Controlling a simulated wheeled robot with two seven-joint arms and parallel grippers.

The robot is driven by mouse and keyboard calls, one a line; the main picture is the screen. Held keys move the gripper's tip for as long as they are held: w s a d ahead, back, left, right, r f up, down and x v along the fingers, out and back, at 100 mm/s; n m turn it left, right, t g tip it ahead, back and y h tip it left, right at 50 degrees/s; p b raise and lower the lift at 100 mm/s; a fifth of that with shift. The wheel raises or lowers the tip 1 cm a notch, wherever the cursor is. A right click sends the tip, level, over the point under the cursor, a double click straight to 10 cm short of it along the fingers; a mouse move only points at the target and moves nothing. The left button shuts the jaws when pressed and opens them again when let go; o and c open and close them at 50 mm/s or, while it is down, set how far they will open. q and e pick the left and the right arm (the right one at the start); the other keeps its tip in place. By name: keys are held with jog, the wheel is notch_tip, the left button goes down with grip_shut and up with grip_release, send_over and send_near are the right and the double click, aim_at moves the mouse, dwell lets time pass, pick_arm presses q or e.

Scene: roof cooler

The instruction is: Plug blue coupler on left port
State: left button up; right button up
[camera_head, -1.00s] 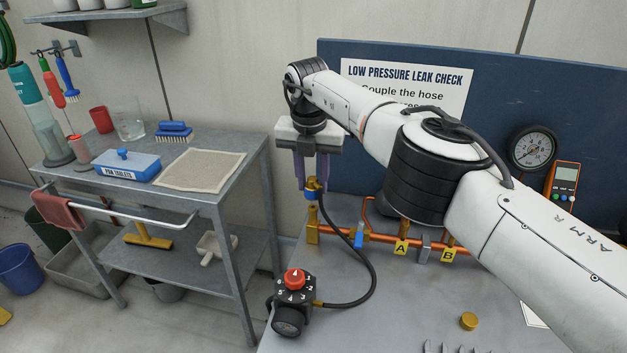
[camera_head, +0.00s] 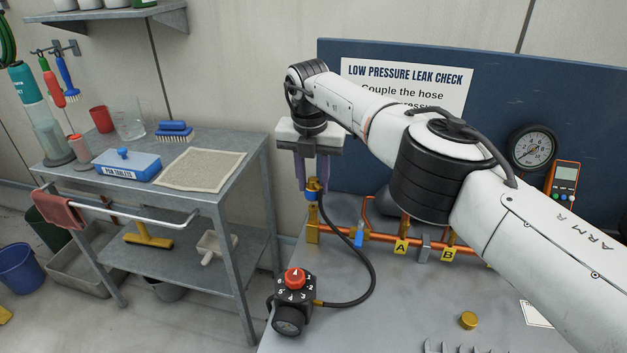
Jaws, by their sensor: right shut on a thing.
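My right gripper (camera_head: 311,176) points down at the back left of the grey bench, its purple fingers shut on the blue coupler (camera_head: 312,196). The coupler has a brass top and a blue collar, and a black hose (camera_head: 362,250) runs from it. A brass port (camera_head: 313,231) stands directly below the coupler at the left end of the copper pipe (camera_head: 380,238). I cannot tell whether the coupler touches this port. Ports by the yellow tags A (camera_head: 401,247) and B (camera_head: 447,254) stand farther right, partly behind my arm. My left gripper is out of view.
The hose ends at a black regulator (camera_head: 292,300) with a red knob. A brass cap (camera_head: 468,320) lies near the front. A blue valve handle (camera_head: 359,236) sits on the pipe. A pressure gauge (camera_head: 532,147) and an orange meter (camera_head: 563,185) are at right. A grey cart (camera_head: 215,195) stands left.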

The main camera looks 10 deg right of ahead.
jog(key=shift+f+b, duration=0.65)
jog(key=shift+f, duration=0.5)
jog(key=shift+f+b, duration=0.85)
jog(key=shift+f, duration=0.1)
dwell(1.1)
jog(key=o, duration=1.2)
jog(key=shift+r, duration=0.1)
